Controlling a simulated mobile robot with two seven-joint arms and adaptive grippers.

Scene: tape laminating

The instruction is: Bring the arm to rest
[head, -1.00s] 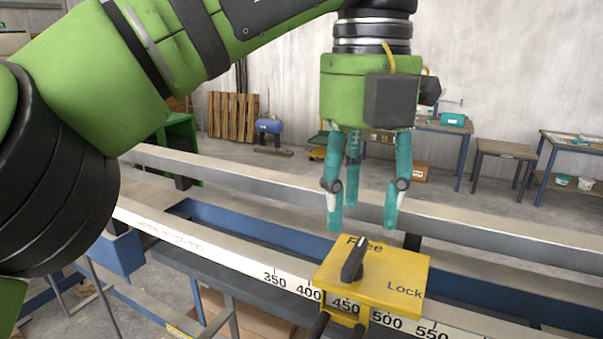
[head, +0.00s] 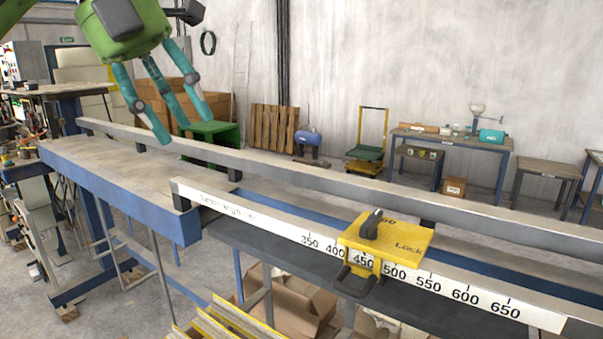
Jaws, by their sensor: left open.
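My left gripper (head: 172,136) is at the upper left of the head view, with its teal fingers spread open and nothing between them. It hangs in the air in front of the long rail and bench, well left of the yellow stop block. The yellow stop block (head: 400,246) sits on the white measuring scale, near the 450 mark. It has a black knob (head: 372,224) on top and the word "Lock" at its right; the other word is partly hidden by the knob. My right gripper is not in view.
The white scale (head: 480,290) and the grey rail (head: 330,183) run from left to lower right. A blue-edged bench (head: 120,197) stands at left. Cardboard boxes (head: 290,305) lie below. Tables (head: 455,140) and a pallet (head: 273,130) stand at the back wall.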

